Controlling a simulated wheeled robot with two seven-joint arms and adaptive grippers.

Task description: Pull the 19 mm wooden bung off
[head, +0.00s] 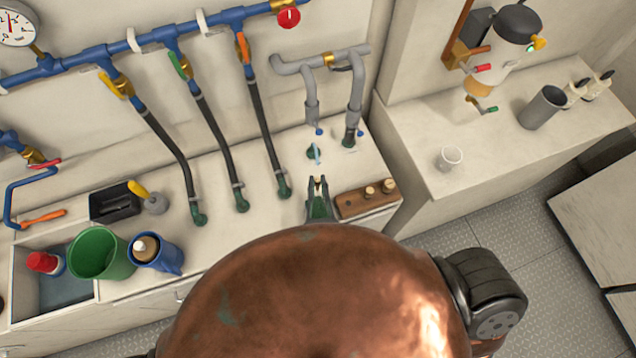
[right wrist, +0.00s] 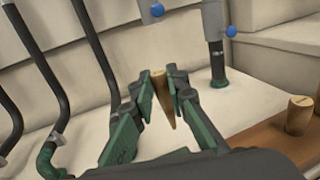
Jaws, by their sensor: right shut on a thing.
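My right gripper (head: 318,184) is shut on a tapered wooden bung (right wrist: 163,92) above the pale counter. The bung's wide end is up and its narrow end points down between the fingers in the right wrist view. The gripper and bung are to the left of a wooden rack (head: 350,208), apart from it. Two more wooden bungs, one in the middle (head: 370,191) and one at the right end (head: 388,186), stand in the rack. One bung (right wrist: 299,114) in the rack also shows in the right wrist view. My left gripper is not in view.
Grey pipes (head: 311,92) and black hoses (head: 265,125) come down behind and left. A green bucket (head: 98,253) is at left. A clear cup (head: 449,158) stands on the right ledge.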

